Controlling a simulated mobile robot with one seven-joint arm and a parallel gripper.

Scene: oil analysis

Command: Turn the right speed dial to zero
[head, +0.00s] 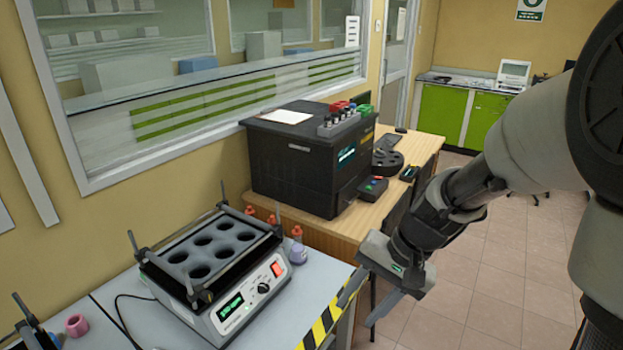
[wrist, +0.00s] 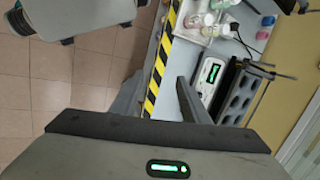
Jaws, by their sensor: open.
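A shaker (head: 222,268) with a black rack of round holes stands on the grey bench in the head view. Its white front panel carries a green display (head: 231,307), a small black round dial (head: 263,288) and a lit red switch (head: 277,269). My gripper (head: 354,314) is open and empty, to the right of the panel and apart from it, over the bench's striped edge. I cannot make out the dial there.
Yellow-black tape (head: 327,318) marks the bench edge. A black machine (head: 310,160) stands on a wooden table behind. Red-capped bottles (head: 297,248) stand behind the shaker. Parts of another device (head: 30,325) show at lower left. The wrist view shows jars on a tray (wrist: 210,22).

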